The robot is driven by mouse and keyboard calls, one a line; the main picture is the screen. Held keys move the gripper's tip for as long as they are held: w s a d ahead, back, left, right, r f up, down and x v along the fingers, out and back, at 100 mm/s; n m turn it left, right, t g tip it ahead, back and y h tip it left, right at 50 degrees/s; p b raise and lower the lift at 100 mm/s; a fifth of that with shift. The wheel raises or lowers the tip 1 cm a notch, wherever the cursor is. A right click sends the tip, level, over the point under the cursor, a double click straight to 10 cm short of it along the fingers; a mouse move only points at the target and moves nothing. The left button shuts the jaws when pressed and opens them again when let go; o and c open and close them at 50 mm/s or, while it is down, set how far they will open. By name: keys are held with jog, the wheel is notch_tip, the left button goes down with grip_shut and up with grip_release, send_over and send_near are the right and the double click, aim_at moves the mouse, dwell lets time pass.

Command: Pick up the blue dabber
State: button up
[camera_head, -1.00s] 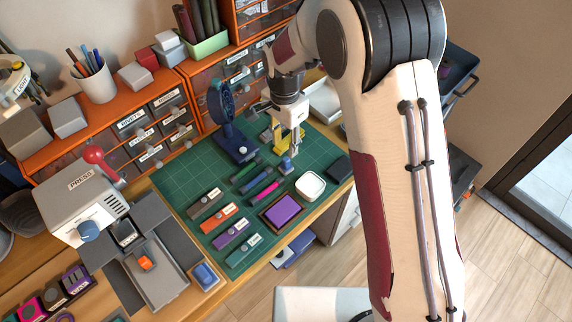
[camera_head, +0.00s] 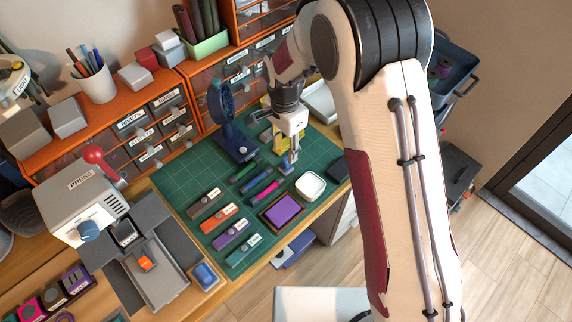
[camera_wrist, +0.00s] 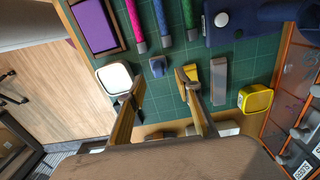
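The blue dabber (camera_head: 286,166) stands on the green cutting mat (camera_head: 180,172), near the white square dish (camera_head: 310,185). In the wrist view the dabber (camera_wrist: 157,66) shows as a small blue block just beyond my fingertips, between their lines. My gripper (camera_head: 290,157) is over the mat close above the dabber and partly hides it in the head view. In the wrist view my gripper (camera_wrist: 160,83) is open, with two fingers apart and nothing between them. I cannot tell the exact height gap.
Pink, blue and green pens (camera_wrist: 164,22) lie close to the dabber. A purple pad (camera_head: 282,210) lies in front of the dish. A dark blue stand (camera_head: 233,140) rises at left and a yellow object (camera_wrist: 255,98) stands near. Labelled bars (camera_head: 232,235) lie on the mat's front left.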

aim_at(286, 159)
jog(key=shift+f, duration=0.1)
jog(key=shift+s+d+f, duration=0.1)
jog(key=shift+f, duration=2.4)
grip_shut()
